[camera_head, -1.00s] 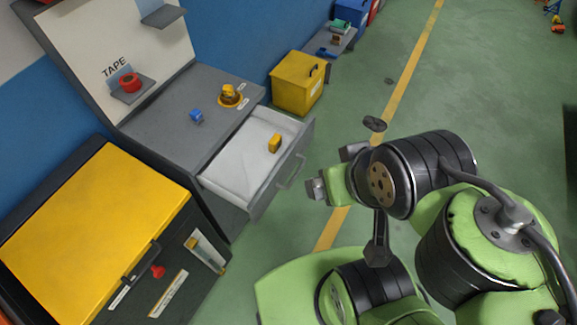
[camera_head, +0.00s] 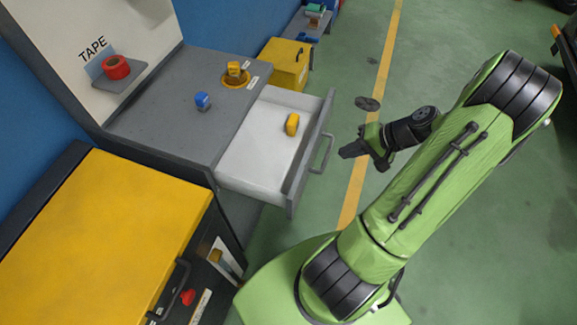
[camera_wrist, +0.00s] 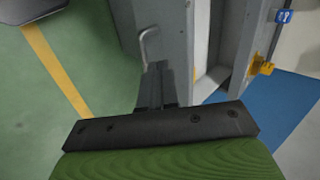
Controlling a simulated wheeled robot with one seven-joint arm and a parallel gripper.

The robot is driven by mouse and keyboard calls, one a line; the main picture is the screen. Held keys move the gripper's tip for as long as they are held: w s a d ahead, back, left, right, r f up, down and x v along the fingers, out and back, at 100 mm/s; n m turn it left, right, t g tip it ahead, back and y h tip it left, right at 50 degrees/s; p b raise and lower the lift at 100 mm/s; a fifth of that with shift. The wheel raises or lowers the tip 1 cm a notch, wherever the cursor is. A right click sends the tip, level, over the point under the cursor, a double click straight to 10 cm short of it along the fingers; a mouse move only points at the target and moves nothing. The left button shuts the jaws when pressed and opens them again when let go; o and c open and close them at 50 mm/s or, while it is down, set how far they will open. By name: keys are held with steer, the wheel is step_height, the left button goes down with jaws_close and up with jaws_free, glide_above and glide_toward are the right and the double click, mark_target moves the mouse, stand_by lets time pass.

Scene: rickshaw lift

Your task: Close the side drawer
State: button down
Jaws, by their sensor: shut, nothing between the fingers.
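The side drawer (camera_head: 308,160) is pulled out of the grey cabinet (camera_head: 185,135). It has a white inside, a grey front and a bar handle (camera_head: 324,153). A small yellow object (camera_head: 292,124) lies in it. My gripper (camera_head: 343,152) is shut and empty, a little to the right of the drawer handle, pointing toward it. In the wrist view my gripper (camera_wrist: 152,80) points at the drawer front (camera_wrist: 170,25), with the handle (camera_wrist: 149,42) just left of the fingertips. I cannot tell whether the gripper touches the drawer.
A blue object (camera_head: 202,100) and a yellow object (camera_head: 234,70) are on the cabinet top. A red tape roll (camera_head: 116,67) sits on a small shelf. A yellow-lidded box (camera_head: 100,235) stands at the lower left. Green floor lies open to the right.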

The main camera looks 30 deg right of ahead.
mark_target(311, 163)
steer(key=shift+m+t, duration=0.4)
steer(key=shift+t, duration=0.1)
steer(key=x, duration=0.3)
steer(key=b+x, duration=0.1)
steer(key=x, duration=0.3)
steer(key=f+b+x, duration=0.1)
steer(key=x, duration=0.2)
steer(key=shift+s+d+f, duration=0.25)
steer(key=shift+f, duration=0.05)
